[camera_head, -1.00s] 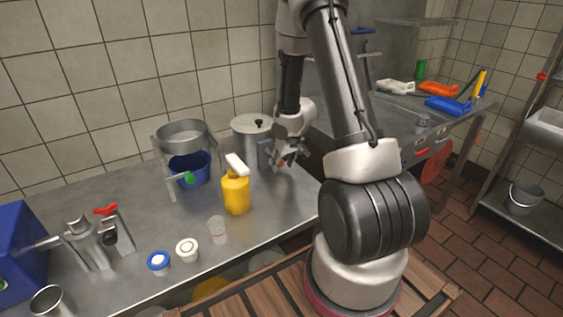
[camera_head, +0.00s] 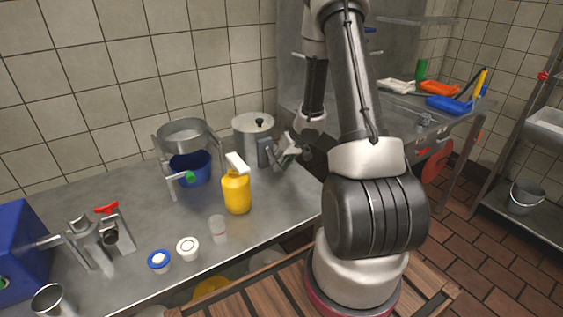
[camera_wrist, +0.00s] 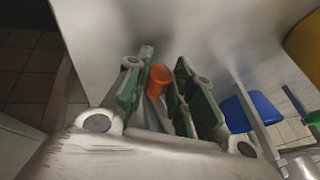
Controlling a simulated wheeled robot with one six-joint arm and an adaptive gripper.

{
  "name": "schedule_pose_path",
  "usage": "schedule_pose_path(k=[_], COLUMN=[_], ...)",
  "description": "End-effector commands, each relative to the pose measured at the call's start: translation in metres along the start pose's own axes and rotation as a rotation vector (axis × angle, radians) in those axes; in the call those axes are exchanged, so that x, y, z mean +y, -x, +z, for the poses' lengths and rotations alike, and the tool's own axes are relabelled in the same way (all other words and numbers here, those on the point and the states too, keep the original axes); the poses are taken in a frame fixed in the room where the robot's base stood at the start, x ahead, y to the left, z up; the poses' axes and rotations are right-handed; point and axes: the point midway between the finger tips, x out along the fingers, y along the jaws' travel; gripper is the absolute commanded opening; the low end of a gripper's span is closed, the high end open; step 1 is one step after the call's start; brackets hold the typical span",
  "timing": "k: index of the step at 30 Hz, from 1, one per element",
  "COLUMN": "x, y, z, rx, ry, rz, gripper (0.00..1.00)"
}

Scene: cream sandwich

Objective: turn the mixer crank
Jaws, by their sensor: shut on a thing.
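The mixer (camera_head: 251,138) is a metal drum with a black-knobbed lid, at the back of the steel counter, with a grey box on its right side. My gripper (camera_head: 281,152) is at that right side. In the wrist view, the crank's orange handle (camera_wrist: 159,78) stands between the green pads of my gripper (camera_wrist: 165,92), which is shut on it. In the head view the handle is hidden by my gripper.
A yellow bottle (camera_head: 237,193) stands in front of the mixer. A strainer stand (camera_head: 185,133) with a blue bucket (camera_head: 190,169) is to its left. A clear cup (camera_head: 217,228) and small tubs (camera_head: 187,248) stand nearer. The counter right of the bottle is clear.

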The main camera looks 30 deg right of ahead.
Motion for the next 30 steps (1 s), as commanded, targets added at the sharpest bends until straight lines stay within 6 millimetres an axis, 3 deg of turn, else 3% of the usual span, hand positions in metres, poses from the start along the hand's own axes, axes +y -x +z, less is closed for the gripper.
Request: schedule_pose_path(k=[13,14,17,26,30], x=[-0.003,-0.003,-0.003,-0.003,-0.001], y=[-0.001,-0.001,-0.001,-0.001,0.010], z=[0.000,0.000,0.000,0.001,0.000], rx=[-0.001,-0.001,-0.002,-0.003,0.000], ry=[-0.014,-0.014,-0.014,-0.015,-0.016], rz=[-0.042,-0.042,-0.041,-0.040,-0.039], gripper=[0.00,0.28,0.46,0.46,0.46])
